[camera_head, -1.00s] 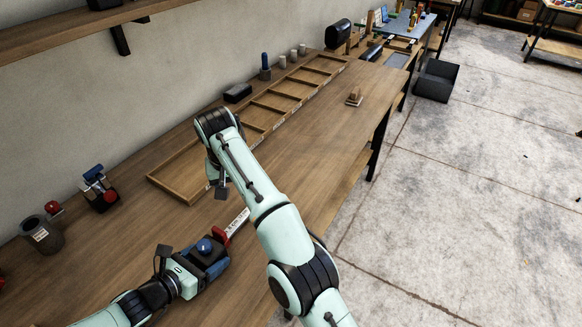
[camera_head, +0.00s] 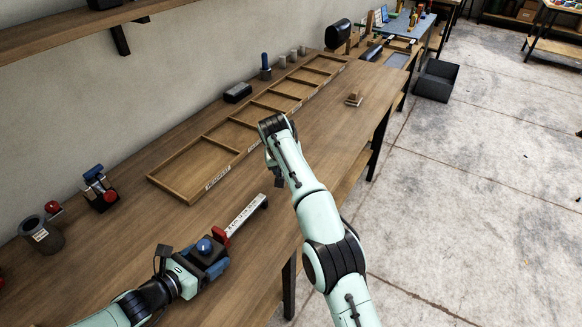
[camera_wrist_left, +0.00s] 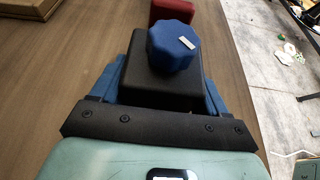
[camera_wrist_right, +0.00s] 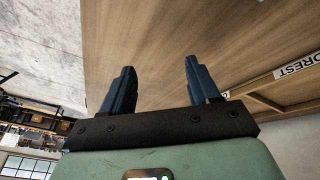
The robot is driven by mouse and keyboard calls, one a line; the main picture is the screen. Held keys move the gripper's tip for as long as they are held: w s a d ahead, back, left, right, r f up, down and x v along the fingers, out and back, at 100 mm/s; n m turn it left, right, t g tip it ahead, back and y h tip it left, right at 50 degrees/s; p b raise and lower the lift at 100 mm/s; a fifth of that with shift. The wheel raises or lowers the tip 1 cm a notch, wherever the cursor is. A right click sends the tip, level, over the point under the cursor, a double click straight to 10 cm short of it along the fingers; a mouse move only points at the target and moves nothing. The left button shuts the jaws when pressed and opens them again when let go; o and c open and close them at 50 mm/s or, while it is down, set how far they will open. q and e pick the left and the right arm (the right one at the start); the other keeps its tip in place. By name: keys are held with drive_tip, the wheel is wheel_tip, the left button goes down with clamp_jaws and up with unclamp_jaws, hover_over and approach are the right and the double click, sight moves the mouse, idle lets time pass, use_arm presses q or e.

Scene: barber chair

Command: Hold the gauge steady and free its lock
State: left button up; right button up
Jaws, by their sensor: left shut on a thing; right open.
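The gauge has a pale marked bar (camera_head: 246,216), a red piece (camera_head: 220,236) and a black block (camera_wrist_left: 135,78) with a lobed blue knob (camera_head: 204,246) on top. It lies at the bench's near side in the head view. In the left wrist view the knob (camera_wrist_left: 172,46) carries a small white mark, and the red piece (camera_wrist_left: 172,11) is beyond it. My left gripper (camera_head: 207,260) is shut on the black block, its blue fingers on either side. My right gripper (camera_wrist_right: 160,68) is open and empty, above bare wood to the right of the bar's far end.
A long wooden divided tray (camera_head: 189,199) with labels lies behind the gauge. A grey cup (camera_head: 42,236) and a red-and-blue device (camera_head: 101,188) stand at the left. A small wooden block (camera_head: 354,99) lies farther along. The bench middle is clear.

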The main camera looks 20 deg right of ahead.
drive_tip(key=shift+w+d+f, duration=0.1)
drive_tip(key=shift+d+f, duration=0.05)
drive_tip(key=shift+d, duration=0.35)
drive_tip(key=shift+c, duration=1.4)
drive_tip(key=s+a+r+n+y, duration=0.45)
drive_tip(key=s+a, duration=0.25)
drive_tip(key=a, duration=0.5)
drive_tip(key=n+y, duration=0.1)
drive_tip(key=n, duration=0.4)
approach(204, 245)
drive_tip(key=d+v, duration=0.1)
drive_tip(key=v, duration=0.2)
drive_tip(key=shift+n, duration=0.25)
drive_tip(key=x, duration=0.7)
drive_tip(key=a+x, duration=0.1)
drive_tip(key=x, duration=0.3)
drive_tip(key=shift+f, duration=0.25)
